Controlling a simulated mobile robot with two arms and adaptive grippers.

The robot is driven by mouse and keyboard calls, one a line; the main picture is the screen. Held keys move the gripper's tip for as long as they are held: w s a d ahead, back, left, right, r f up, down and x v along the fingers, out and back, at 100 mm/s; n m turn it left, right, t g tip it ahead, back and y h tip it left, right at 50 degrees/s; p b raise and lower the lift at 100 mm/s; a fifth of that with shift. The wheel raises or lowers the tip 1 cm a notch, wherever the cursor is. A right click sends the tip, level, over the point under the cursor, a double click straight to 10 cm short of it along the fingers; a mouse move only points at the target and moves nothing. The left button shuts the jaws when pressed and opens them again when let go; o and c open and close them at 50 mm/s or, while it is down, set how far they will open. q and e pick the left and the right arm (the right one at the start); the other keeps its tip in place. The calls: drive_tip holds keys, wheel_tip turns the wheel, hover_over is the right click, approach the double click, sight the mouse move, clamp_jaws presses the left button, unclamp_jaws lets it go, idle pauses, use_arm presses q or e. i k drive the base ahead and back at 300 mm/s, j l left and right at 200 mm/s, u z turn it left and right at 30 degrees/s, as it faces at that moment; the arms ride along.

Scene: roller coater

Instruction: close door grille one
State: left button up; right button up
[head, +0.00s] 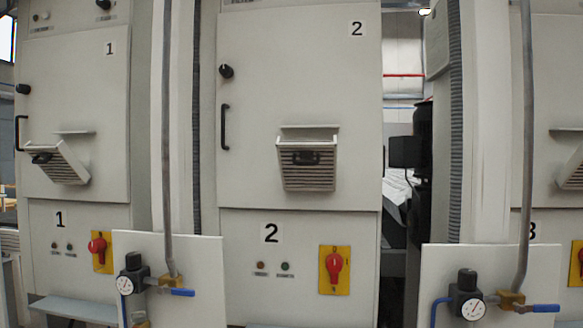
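Door grille one (58,163) is on the left cabinet door (75,110) marked 1. It is a slatted vent panel with a dark handle (42,157) on its upper part. The panel is tilted out from the door, its top standing away below a small ledge (75,132). Neither of my grippers is in view.
Cabinet 2 (300,70) has a similar tilted grille (307,165), and part of a third grille (572,170) shows at the right. Vertical pipes (167,140) and white panels with gauges (126,285) stand in front of the cabinets. A grey ledge (75,308) juts out below cabinet 1.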

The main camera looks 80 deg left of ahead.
sight(60, 165)
drive_tip(key=u, duration=3.7)
